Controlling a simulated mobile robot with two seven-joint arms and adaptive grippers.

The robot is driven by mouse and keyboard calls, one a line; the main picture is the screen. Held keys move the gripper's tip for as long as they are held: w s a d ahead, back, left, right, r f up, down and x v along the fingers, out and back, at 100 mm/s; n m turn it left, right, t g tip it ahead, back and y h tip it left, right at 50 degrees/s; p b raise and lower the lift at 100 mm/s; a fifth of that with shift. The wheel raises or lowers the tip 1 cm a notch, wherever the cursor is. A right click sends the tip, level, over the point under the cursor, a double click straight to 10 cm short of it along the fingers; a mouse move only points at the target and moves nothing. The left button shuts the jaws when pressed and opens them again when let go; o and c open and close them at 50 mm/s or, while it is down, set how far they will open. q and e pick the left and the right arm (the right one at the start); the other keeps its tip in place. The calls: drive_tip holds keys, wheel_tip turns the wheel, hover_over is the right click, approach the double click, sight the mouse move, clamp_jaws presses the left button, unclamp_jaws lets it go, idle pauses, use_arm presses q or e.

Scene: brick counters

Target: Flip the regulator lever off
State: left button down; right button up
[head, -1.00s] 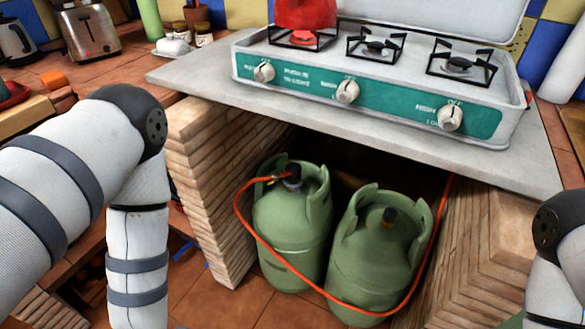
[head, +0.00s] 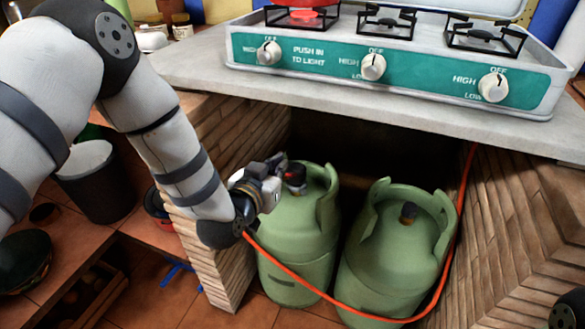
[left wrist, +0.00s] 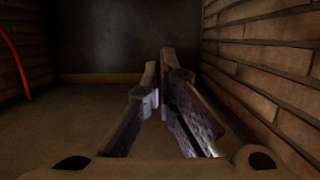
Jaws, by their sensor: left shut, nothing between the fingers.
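Two green gas bottles stand side by side in the opening under the stove. The left gas bottle (head: 300,250) carries a dark regulator with a little red (head: 295,177) on its top; the lever's position is too small to tell. My left gripper (head: 278,161) is just left of the regulator, level with its top; I cannot tell if they touch. The left wrist view shows its fingers (left wrist: 158,75) closed together and empty, with no regulator visible there. The right gas bottle (head: 390,265) has a dark valve cap. My right gripper is out of view.
An orange hose (head: 340,303) loops in front of the bottles and rises along the right side. Brick walls (head: 205,215) flank the opening. The counter slab (head: 190,62) and the stove (head: 410,70) are above. A dark bin (head: 92,185) stands at the left.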

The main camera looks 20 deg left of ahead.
use_arm(q)
drive_tip(key=b, duration=0.2)
hover_over(291, 176)
drive_tip(key=w, duration=0.2)
drive_tip(key=f, duration=0.3)
drive_tip(key=shift+s, duration=0.2)
drive_tip(key=shift+s+f, duration=0.3)
drive_tip(key=shift+f, duration=0.3)
drive_tip(key=shift+s+f, duration=0.25)
drive_tip(key=shift+f, duration=0.35)
drive_tip(key=shift+s+f, duration=0.25)
drive_tip(key=shift+f, duration=0.05)
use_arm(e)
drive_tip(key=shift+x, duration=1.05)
use_arm(q)
drive_tip(key=shift+f, duration=0.1)
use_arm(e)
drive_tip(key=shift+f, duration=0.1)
use_arm(q)
drive_tip(key=shift+s+f+t+b, duration=0.1)
drive_tip(key=shift+s+t+b, duration=0.15)
drive_tip(key=shift+b, duration=0.2)
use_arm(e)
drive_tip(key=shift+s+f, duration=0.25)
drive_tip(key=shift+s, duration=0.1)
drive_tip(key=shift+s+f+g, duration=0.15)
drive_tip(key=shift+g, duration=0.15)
